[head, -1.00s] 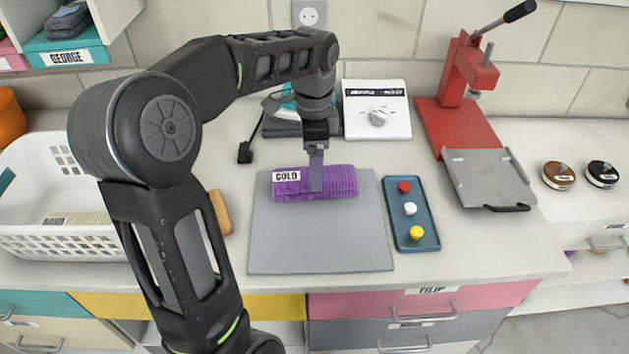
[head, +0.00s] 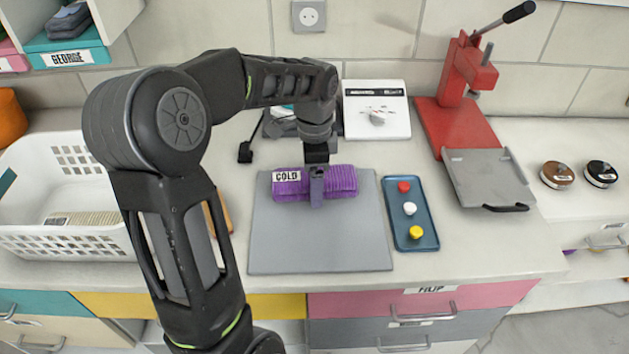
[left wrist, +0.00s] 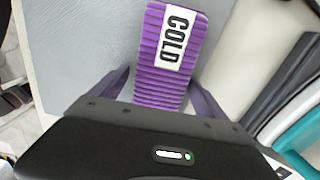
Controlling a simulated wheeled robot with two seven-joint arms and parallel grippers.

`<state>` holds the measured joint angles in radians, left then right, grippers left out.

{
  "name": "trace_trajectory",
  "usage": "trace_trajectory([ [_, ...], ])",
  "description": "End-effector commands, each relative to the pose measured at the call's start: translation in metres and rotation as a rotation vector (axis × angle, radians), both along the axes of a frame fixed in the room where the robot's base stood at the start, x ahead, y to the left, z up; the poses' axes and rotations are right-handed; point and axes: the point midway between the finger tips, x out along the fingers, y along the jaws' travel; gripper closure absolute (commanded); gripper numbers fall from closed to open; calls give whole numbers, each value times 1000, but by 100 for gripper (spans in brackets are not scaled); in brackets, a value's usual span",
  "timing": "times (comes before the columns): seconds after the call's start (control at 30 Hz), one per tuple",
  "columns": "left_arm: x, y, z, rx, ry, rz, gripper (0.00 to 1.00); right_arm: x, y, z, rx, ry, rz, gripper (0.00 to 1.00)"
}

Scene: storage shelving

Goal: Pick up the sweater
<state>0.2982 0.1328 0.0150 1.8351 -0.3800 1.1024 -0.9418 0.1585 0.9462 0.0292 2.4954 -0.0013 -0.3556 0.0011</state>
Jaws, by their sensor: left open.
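The sweater is a purple ribbed folded bundle (head: 342,181) with a white label reading COLD. It lies on the grey mat (head: 320,240) on the counter. My left gripper (head: 317,190) points down over the middle of the sweater. In the left wrist view, the sweater (left wrist: 160,82) runs between the two spread fingers of the left gripper (left wrist: 155,95), one on each side of it. The gripper is open. I cannot tell whether the fingers touch the cloth. My right gripper is not in view.
A blue tray (head: 418,237) with red, white and yellow knobs lies right of the mat. A red press (head: 455,125) stands behind it. A white basket (head: 70,240) is at the left. A white box with a dial (head: 360,100) stands behind the mat.

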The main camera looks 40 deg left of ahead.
Motion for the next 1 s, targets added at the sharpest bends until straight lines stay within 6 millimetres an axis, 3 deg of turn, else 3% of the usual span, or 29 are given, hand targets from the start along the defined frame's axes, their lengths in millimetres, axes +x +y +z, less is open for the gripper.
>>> trace_trajectory([
  [0.2,0,0,0,0,0,0,16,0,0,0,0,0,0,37],
  [1.0,0,0,0,0,0,0,82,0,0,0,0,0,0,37],
])
